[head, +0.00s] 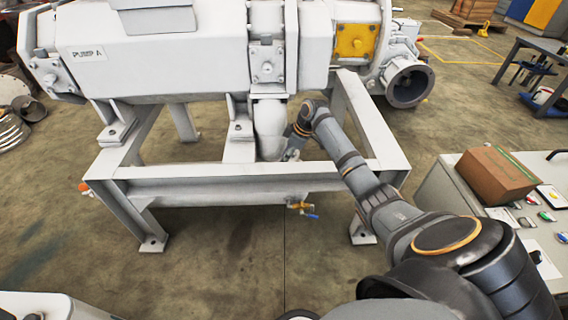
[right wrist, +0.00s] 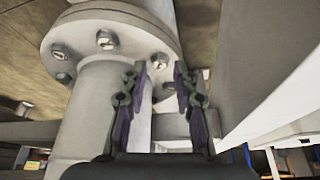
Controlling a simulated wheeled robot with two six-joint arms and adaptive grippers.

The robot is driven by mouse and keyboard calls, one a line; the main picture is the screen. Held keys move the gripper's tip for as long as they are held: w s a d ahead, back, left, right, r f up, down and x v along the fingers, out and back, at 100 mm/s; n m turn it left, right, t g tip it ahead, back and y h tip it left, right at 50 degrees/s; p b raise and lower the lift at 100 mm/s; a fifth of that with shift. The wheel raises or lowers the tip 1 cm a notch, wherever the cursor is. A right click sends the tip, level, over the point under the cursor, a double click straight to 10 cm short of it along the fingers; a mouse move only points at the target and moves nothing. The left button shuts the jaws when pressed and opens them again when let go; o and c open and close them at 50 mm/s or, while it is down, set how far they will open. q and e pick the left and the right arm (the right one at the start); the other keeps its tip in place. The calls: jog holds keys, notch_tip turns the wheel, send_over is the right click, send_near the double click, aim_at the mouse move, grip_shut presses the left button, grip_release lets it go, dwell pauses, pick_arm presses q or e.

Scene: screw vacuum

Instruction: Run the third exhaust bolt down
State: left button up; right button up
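The white exhaust pipe (head: 268,128) comes down under the pump, inside the frame. In the right wrist view its round flange (right wrist: 125,22) carries several bolts, among them a left bolt (right wrist: 60,52), a middle bolt (right wrist: 106,40) and a lower-left bolt (right wrist: 63,78). Another bolt (right wrist: 160,61) shows between the fingertips. My right gripper (right wrist: 160,74) is open beneath the flange, its two fingers apart; whether they touch it I cannot tell. In the head view my right gripper (head: 290,155) is small beside the pipe. My left gripper is out of view.
The pump's white frame (head: 230,185) surrounds the pipe, with a front rail and legs close to my arm. A small valve with a blue handle (head: 312,216) hangs below the rail. A control desk (head: 450,185) with a brown box (head: 495,175) stands at the right.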

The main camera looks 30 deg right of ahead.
jog(key=shift+x, duration=0.75)
grip_shut()
